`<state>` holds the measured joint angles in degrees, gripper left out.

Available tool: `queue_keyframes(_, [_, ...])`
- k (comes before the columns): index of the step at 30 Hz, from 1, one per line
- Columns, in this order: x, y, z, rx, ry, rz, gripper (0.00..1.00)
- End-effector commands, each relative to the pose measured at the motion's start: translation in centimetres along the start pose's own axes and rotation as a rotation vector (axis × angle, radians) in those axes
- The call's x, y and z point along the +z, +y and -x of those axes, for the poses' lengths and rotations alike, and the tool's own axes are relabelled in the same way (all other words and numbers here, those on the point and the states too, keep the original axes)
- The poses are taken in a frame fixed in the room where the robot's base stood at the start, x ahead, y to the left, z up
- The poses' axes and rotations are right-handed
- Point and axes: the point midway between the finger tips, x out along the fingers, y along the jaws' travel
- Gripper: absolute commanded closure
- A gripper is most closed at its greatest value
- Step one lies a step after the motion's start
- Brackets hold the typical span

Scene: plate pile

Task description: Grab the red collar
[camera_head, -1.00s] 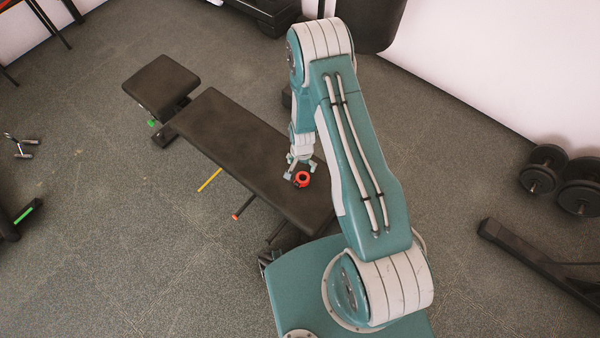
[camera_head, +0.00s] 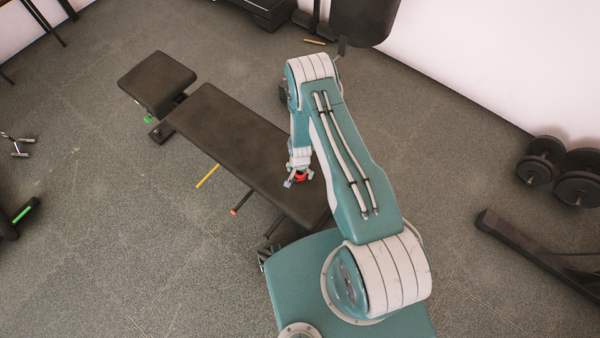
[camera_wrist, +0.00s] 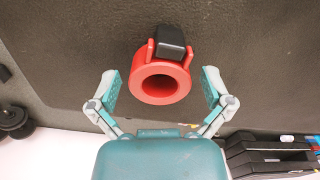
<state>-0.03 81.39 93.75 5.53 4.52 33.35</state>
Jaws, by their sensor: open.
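The red collar (camera_wrist: 160,98) is a ring with a black lever block at its top. It lies on the black bench pad (camera_wrist: 75,50). In the wrist view it sits ahead of my gripper (camera_wrist: 162,88), between the two spread fingers, with a gap on each side. My gripper is open and holds nothing. In the head view my gripper (camera_head: 299,181) is over the bench's near end, and the red collar (camera_head: 300,176) shows only in part behind and between the fingers.
The bench pad (camera_head: 225,130) stretches away to the upper left, with a separate seat pad (camera_head: 157,82) beyond. Dumbbells (camera_head: 560,170) stand at the right by the white wall. A black bar frame (camera_head: 530,250) lies at the lower right. Open floor is at the left.

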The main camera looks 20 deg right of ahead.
Motion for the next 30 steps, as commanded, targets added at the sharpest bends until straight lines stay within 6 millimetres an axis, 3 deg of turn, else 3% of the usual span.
queue_keyframes(5, [0.0, 0.0, 0.0, -0.001, 0.001, 0.0, 0.0])
queue_keyframes(8, [0.0, 0.0, 0.0, 0.0, 0.001, 0.0, 0.36])
queue_keyframes(11, [0.0, 0.0, 0.0, 0.0, 0.0, 0.0, 0.8])
queue_keyframes(23, [-0.1, 0.0, 0.1, 0.0, 0.001, 0.0, 0.8])
queue_keyframes(30, [-0.5, 0.0, 1.4, -0.001, 0.001, 0.001, 0.8])
